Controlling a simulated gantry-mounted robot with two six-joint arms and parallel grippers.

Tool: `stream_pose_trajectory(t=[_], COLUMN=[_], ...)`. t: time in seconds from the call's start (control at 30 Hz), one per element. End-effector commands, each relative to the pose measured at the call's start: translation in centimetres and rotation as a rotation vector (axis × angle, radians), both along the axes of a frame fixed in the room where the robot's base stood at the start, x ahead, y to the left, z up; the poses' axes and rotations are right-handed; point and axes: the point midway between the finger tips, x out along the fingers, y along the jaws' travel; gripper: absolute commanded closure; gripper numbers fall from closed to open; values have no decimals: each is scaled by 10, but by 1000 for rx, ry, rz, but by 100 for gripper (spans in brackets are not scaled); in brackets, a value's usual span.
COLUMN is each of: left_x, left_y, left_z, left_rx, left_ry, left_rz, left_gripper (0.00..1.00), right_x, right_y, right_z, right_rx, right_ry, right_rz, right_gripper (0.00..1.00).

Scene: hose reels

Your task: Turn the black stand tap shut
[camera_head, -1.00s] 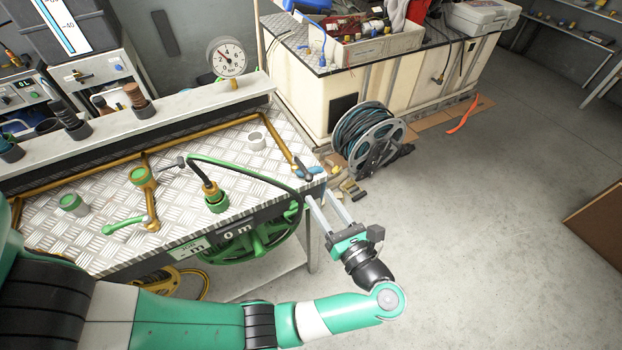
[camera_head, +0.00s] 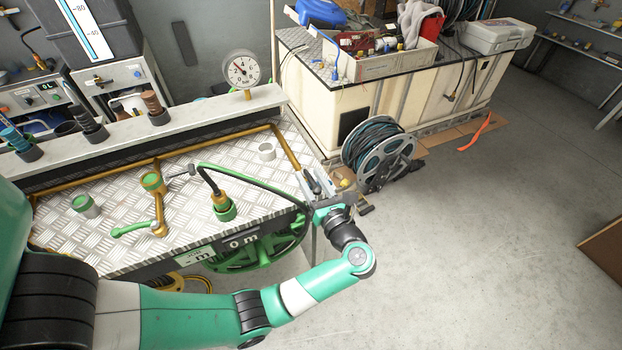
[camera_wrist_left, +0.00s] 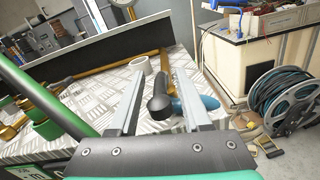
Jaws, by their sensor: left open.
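The black stand tap (camera_head: 312,185) stands at the right front corner of the checker-plate bench, mostly hidden in the head view by my left gripper (camera_head: 315,179). In the left wrist view its black rounded handle (camera_wrist_left: 159,104) lies between the two fingers of my left gripper (camera_wrist_left: 159,78), with a blue part (camera_wrist_left: 197,103) beside it reaching behind the right finger. The left gripper is open, its fingers on either side of the black handle; I cannot tell whether either touches it. My right gripper is not in view.
A green lever tap (camera_head: 130,229) and brass pipes (camera_head: 158,200) sit left on the bench. A green hose reel (camera_head: 255,250) hangs at its front, and a dark hose (camera_head: 262,183) arches near the gripper. A grey reel (camera_head: 378,152) stands on the floor at right.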

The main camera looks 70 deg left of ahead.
Motion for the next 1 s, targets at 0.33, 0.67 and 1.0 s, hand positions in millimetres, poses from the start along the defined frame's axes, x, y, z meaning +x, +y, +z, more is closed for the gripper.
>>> stream_pose_trajectory(t=[0.33, 0.67, 1.0], left_x=[0, 0, 0], left_y=[0, 0, -1], left_z=[0, 0, 0], left_rx=[0, 0, 0], left_ry=[0, 0, 1], left_rz=[0, 0, 0], left_gripper=[95, 100, 100], right_x=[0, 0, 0], right_y=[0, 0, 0], right_z=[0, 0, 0], right_rx=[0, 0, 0], right_ry=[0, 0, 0], right_rz=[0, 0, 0], right_gripper=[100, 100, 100])
